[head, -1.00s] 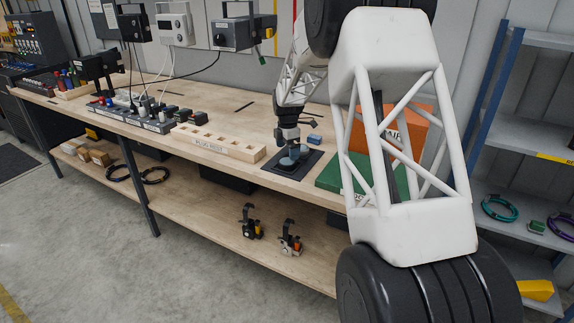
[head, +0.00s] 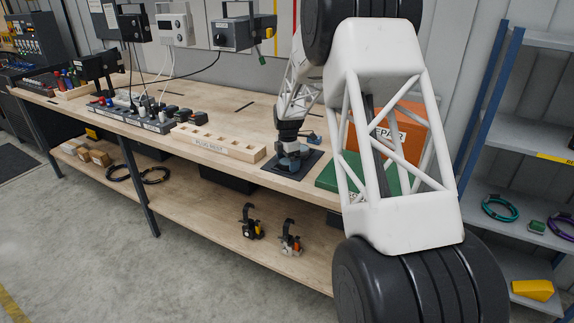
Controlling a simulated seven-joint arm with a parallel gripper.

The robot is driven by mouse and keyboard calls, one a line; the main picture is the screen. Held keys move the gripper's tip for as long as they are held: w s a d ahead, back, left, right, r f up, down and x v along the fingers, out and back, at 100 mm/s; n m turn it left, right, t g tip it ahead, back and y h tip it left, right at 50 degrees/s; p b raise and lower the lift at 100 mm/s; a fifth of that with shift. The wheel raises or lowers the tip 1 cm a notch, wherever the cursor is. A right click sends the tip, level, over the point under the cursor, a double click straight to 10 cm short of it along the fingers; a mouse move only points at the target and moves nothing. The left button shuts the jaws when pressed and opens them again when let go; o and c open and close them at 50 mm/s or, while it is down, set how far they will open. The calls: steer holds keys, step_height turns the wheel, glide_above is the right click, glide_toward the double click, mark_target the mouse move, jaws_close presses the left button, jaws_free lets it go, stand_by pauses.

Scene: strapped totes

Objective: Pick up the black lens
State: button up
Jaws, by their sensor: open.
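My gripper (head: 290,149) is over the dark square mat (head: 281,176) on the workbench, pointing down and open. Dark blue-grey round pieces (head: 288,162) sit on the mat right below and around its fingertips. I cannot tell which of them is the black lens, or whether the fingers touch any of them, as they are small and partly hidden by the gripper. A small blue piece (head: 313,137) lies just behind the mat to the right.
A wooden plug rest (head: 214,146) stands left of the mat. A green case (head: 341,178) and an orange repair box (head: 405,135) are on the right, partly behind my arm. Power strips with plugs (head: 150,120) are further left. Two small clamp-like devices (head: 290,240) stand on the lower shelf.

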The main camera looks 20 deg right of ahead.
mark_target(288, 161)
steer(key=shift+c, duration=0.5)
steer(key=c, duration=0.9)
steer(key=shift+c, duration=0.2)
steer(key=shift+r, duration=0.1)
steer(key=shift+r, duration=0.75)
step_height(288, 161, up, 2)
steer(key=shift+r, duration=0.1)
steer(key=s+a+r, duration=0.1)
steer(key=s, duration=1.5)
steer(key=shift+a, duration=0.4)
